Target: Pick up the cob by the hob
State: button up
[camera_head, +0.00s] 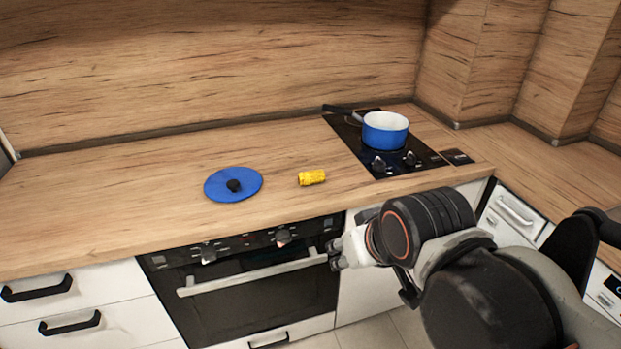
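The cob (312,177) is a short yellow piece lying on the wooden worktop, to the left of the black hob (423,158) and near the worktop's front edge. My gripper (335,254) is below and in front of the worktop, beside the oven door, apart from the cob. Its fingers point left and are small in the view, so I cannot tell whether they are open or shut. Nothing hides the cob.
A blue pot (385,131) with a dark handle stands on the hob. A blue lid (233,185) with a black knob lies left of the cob. The worktop (130,190) is clear further left. The oven handle (250,277) sticks out near my gripper.

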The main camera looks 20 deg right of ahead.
aim_at(308, 177)
jog(key=z, duration=1)
jog(key=k+j+z, duration=0.65)
